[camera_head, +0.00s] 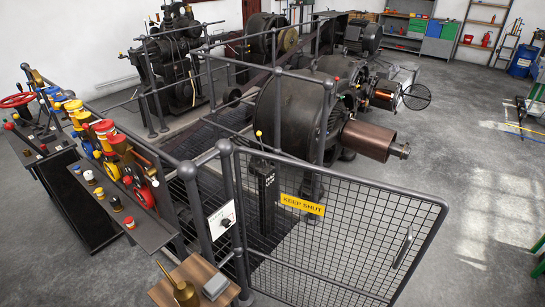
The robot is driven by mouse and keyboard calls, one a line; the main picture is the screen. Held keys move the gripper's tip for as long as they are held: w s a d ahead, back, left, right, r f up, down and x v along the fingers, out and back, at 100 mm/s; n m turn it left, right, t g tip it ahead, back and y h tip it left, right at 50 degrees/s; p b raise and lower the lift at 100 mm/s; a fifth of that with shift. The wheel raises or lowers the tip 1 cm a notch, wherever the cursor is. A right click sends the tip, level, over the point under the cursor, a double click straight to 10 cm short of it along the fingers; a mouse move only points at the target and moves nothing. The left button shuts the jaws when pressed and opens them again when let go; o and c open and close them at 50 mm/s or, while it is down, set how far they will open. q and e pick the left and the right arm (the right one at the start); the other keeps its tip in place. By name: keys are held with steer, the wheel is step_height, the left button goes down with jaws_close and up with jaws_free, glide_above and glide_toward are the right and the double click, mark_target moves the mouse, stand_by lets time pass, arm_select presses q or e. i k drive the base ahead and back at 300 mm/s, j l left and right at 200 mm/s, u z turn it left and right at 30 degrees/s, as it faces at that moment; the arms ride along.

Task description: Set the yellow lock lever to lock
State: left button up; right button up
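A thin lever with a yellow knob (258,134) rises from a dark post (265,195) behind the mesh gate. It stands close to upright, tilted slightly left. Small pale markings show on the post but are too small to read, so I cannot tell which setting the lever is at. Other yellow-topped handles (74,106) stand on the bench at left; I cannot tell if one is a lock lever. Neither of my grippers is in view.
A mesh gate (345,235) with a yellow "KEEP SHUT" sign (302,204) stands in front of the post. Railings (190,60) surround the large machine (290,115). A wooden stand (160,293) with a brass object (178,289) is at front. Open floor (470,210) lies right.

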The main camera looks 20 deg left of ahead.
mark_target(259, 133)
steer(key=i+l+z, duration=0.45)
steer(key=l, duration=0.45)
steer(key=i+l+z, duration=0.45)
steer(key=i+l, duration=0.3)
steer(key=i+u, duration=0.15)
steer(key=i, duration=0.35)
steer(key=i+l+u, duration=0.2)
steer(key=i, duration=0.35)
steer(key=i+u, duration=0.15)
steer(key=i, duration=0.35)
steer(key=i+u, duration=0.65)
steer(key=i, duration=0.2)
steer(key=i+l+u, duration=0.15)
steer(key=i+u, duration=0.2)
steer(key=i+j+u, duration=0.15)
steer(key=i+u, duration=1.1)
steer(key=i+j+u, duration=0.15)
steer(key=i, duration=0.4)
